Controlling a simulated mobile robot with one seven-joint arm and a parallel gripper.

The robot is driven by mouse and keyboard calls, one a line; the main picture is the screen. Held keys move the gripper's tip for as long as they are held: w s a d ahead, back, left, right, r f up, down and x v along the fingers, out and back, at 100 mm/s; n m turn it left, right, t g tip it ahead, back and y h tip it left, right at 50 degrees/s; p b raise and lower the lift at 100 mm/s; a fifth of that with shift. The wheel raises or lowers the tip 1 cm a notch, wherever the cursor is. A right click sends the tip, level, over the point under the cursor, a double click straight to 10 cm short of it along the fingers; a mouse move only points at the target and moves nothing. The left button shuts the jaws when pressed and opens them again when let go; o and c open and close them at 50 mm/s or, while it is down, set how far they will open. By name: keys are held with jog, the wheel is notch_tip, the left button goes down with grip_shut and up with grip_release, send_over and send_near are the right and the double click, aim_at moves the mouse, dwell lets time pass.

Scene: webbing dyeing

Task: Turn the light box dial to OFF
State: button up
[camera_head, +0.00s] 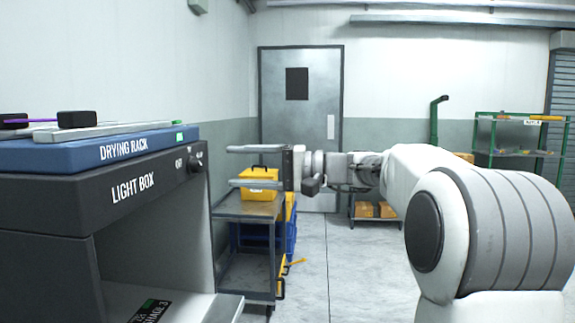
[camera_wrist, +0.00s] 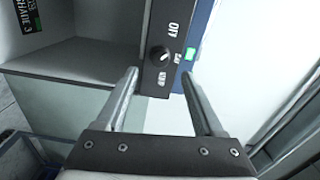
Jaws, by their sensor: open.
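The light box (camera_head: 45,210) is a dark grey cabinet at the left in the head view, with an open lower bay. Its round black dial (camera_head: 195,165) sits on the upper front panel. The wrist view also shows the dial (camera_wrist: 159,53), with OFF printed above it and other small labels beside and below. I cannot tell for sure which label its mark points to. My gripper (camera_head: 231,166) is open and empty, its fingers pointing at the panel. In the wrist view the gripper (camera_wrist: 159,74) has its fingertips either side of the dial's line, apparently short of it.
The blue drying rack (camera_head: 60,153) lies on top of the light box, with a green tag (camera_wrist: 190,53) near the dial. A grey cart (camera_head: 247,209) with a yellow bin (camera_head: 259,178) stands beyond my gripper. The floor at centre is clear.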

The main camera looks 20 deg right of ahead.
jog(key=p+v, duration=0.1)
jog(key=v, duration=0.9)
jog(key=shift+d, duration=0.2)
